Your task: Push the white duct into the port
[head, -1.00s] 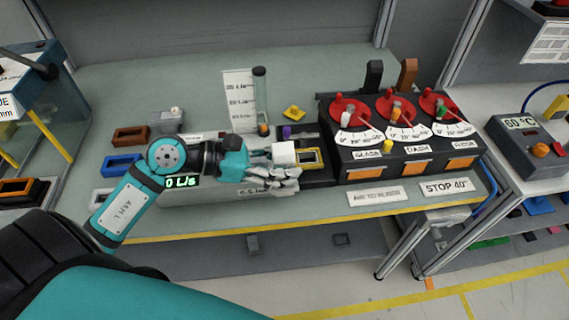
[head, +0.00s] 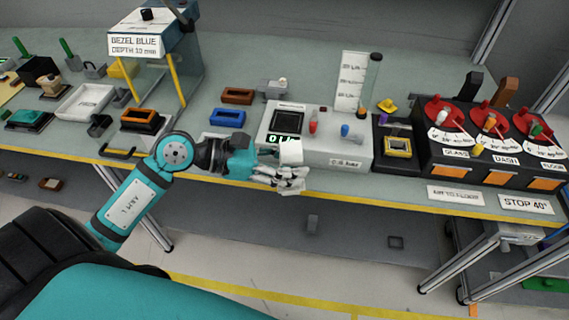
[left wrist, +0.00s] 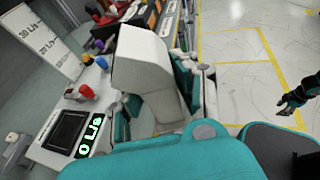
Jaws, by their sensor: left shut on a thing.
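My left gripper (head: 288,178) is shut on the white duct (head: 290,152), a pale box-shaped piece, above the bench's front edge. In the left wrist view the white duct (left wrist: 142,58) stands large in the fingers. A yellow-framed opening (head: 397,146) on a black fixture lies to the right, well apart from the duct. It may be the port; I cannot tell for sure. A dark hand with a teal cuff, seemingly my right gripper (left wrist: 293,98), shows at the right of the left wrist view, too small to read.
A grey meter box (head: 340,155) with a "0 L/s" display stands behind the gripper. A black panel with red dials (head: 455,150) stands at the right. A blue frame (head: 228,117) and a brown frame (head: 237,96) lie behind left. Floor lies below the bench edge.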

